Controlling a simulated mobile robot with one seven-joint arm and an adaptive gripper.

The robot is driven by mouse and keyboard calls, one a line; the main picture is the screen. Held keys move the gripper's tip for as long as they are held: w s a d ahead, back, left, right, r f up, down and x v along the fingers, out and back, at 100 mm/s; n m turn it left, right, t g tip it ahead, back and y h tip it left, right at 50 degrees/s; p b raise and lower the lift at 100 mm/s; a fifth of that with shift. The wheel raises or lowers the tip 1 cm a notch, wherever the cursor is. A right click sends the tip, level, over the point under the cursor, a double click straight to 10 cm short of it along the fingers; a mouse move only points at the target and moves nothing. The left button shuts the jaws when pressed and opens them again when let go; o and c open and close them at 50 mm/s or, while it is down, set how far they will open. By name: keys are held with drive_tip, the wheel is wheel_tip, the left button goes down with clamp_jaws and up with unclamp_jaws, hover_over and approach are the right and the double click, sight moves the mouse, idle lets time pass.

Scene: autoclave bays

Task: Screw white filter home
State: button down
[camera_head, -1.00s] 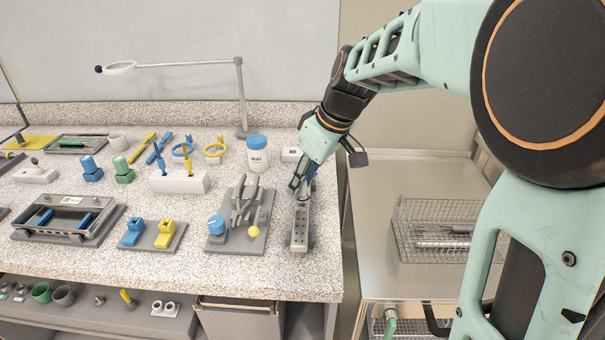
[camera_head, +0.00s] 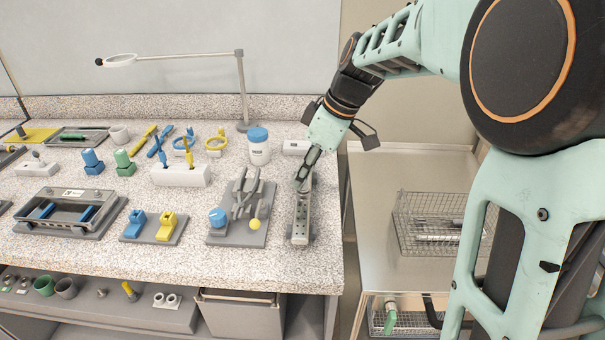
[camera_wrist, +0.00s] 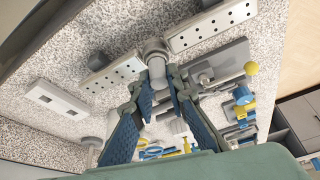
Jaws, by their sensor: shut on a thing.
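The white filter (camera_wrist: 156,49) shows in the wrist view as a pale, short cylinder standing at the middle of a grey perforated block (camera_wrist: 210,26). My gripper (camera_wrist: 157,78) is shut on it, with one blue-padded finger on either side. In the head view the same block (camera_head: 300,225) lies near the right end of the bench, and my gripper (camera_head: 301,186) points down at its far part. There the fingers hide the filter. The filter's thread and seat are hidden, so I cannot tell how deep it sits.
Left of the block, a grey plate (camera_head: 225,237) carries a blue-capped part, a grey forked holder and a yellow ball (camera_head: 254,224). A white jar with a blue lid (camera_head: 259,150) stands behind. A wire basket (camera_head: 440,222) rests on the lower surface to the right.

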drive_tip(key=shift+f+m+b, duration=0.1)
drive_tip(key=shift+m+b, duration=0.2)
drive_tip(key=shift+m, duration=0.2)
drive_tip(key=shift+m+t+h, duration=0.3)
drive_tip(key=shift+m+t, duration=0.3)
drive_tip(key=shift+m, duration=0.6)
drive_tip(key=shift+m, duration=0.5)
drive_tip(key=shift+w+m+t+h, duration=0.1)
drive_tip(key=shift+m+t+h, duration=0.4)
drive_tip(key=shift+m, duration=0.7)
drive_tip(key=shift+m+t+h, duration=0.3)
drive_tip(key=shift+m+h, duration=0.3)
drive_tip(key=shift+m, duration=1.2)
